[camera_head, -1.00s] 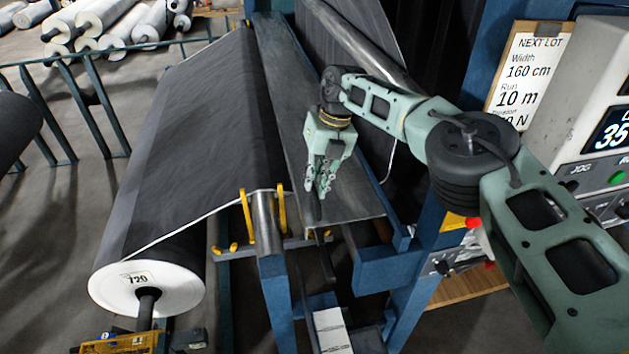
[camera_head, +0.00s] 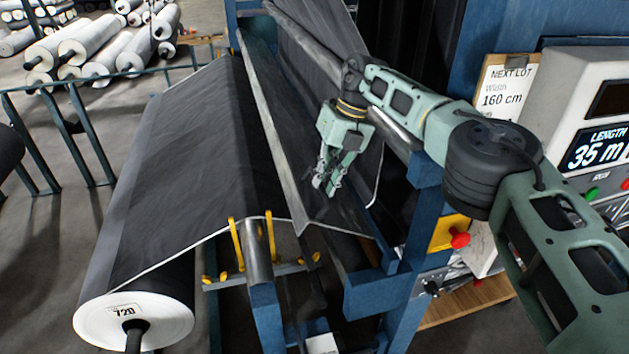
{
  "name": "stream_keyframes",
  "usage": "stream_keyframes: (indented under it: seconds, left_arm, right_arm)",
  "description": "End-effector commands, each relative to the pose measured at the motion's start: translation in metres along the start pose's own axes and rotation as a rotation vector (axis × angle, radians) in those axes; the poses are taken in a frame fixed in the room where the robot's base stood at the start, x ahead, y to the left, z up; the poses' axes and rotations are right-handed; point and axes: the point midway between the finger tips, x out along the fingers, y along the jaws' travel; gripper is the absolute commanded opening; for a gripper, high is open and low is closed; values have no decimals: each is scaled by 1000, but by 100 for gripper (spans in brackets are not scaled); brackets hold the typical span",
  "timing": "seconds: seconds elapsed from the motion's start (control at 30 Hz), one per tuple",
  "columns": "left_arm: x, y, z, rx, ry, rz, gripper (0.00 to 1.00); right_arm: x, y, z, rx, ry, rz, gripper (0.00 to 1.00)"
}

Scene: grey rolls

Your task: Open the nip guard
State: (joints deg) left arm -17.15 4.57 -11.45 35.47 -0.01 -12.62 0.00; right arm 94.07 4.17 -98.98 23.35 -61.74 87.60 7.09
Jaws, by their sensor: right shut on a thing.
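The nip guard (camera_head: 268,130) is a long grey metal plate running along the machine, between the dark fabric web and the rollers. It now shows as a narrow light strip, tilted up. My right gripper (camera_head: 322,184) comes in from the right and is shut near the guard's near end. The gripper's fingers point down; the exact part they grip is too dark and small to make out. My left gripper is not in view.
A roll of dark fabric (camera_head: 133,308) with a white end lies at lower left. Blue frame posts (camera_head: 266,305) stand near the guard's end. A control panel (camera_head: 597,150) and a red button (camera_head: 459,239) are at right. Several rolls (camera_head: 85,45) lie behind a rail.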

Motion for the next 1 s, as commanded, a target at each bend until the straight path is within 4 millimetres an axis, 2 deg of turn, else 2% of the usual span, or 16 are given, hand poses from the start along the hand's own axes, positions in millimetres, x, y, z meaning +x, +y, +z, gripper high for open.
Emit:
stream_keyframes:
  seconds: [0.03, 0.57, 0.6, 0.77, 1.0]
  left_arm:
    - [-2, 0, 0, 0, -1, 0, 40]
    - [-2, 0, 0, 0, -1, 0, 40]
    - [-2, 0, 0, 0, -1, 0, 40]
    - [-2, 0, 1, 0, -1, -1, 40]
    - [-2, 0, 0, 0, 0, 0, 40]
  right_arm:
    - [-4, -12, 1, 15, -4, -16, 0]
    - [-3, -18, -1, 18, 4, -20, 0]
    - [-2, -18, -2, 18, 5, -20, 12]
    - [-2, -18, -2, 17, 7, -20, 26]
    - [-1, -16, -2, 14, 9, -20, 28]
